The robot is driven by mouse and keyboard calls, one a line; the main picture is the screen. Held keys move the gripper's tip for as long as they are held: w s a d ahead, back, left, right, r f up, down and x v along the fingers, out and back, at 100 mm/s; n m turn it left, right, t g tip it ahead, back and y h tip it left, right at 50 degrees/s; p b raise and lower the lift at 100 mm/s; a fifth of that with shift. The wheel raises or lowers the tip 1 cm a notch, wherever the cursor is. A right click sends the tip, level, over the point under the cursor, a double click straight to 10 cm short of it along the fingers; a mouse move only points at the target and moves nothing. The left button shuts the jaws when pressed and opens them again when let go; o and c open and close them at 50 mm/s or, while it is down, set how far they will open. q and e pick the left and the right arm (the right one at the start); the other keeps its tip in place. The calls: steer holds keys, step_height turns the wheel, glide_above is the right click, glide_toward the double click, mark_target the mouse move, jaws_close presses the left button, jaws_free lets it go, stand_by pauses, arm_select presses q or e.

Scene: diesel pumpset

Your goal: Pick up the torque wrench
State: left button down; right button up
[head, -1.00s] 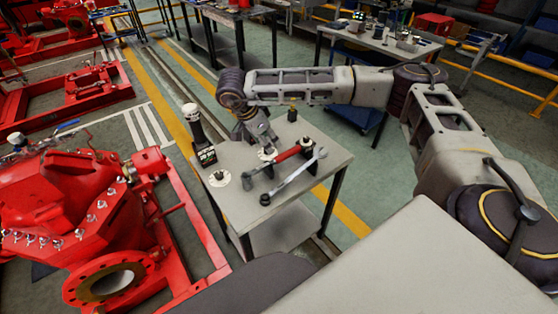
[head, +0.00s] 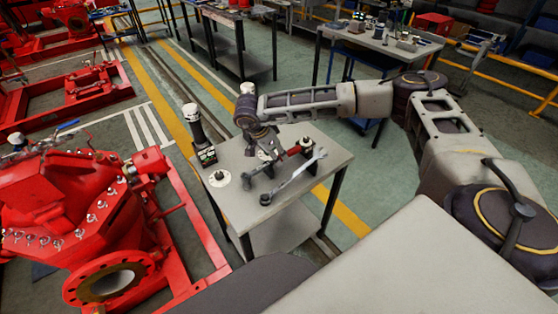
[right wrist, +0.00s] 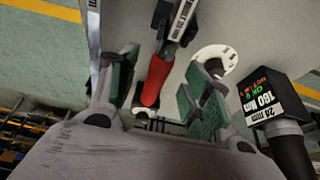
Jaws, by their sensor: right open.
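The torque wrench (head: 293,152) lies on the small grey table, with its red handle partly hidden by my right gripper in the head view. In the right wrist view its red handle (right wrist: 156,82) points down between the fingers, and its dark labelled body runs off the top edge. My right gripper (head: 268,162) is low over the table at the handle. In the right wrist view its green-padded fingers (right wrist: 163,92) are apart, one on each side of the handle, with gaps showing. My left gripper is not in view.
On the small table (head: 235,205), a silver spanner (head: 296,176) lies in front of the torque wrench. A white disc (head: 219,178) and a black labelled tool (head: 201,140) are at the left. A red pump (head: 70,205) stands left of the table.

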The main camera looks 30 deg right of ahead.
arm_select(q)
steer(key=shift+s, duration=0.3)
arm_select(e)
steer(key=shift+x, duration=1.95)
steer(key=shift+w+d+f, duration=0.1)
steer(key=shift+d+f, duration=0.15)
steer(key=shift+f, duration=0.25)
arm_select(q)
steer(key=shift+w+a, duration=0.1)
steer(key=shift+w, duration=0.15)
arm_select(e)
steer(key=shift+f, duration=0.1)
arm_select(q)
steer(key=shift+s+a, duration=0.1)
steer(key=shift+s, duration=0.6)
arm_select(e)
jaws_close()
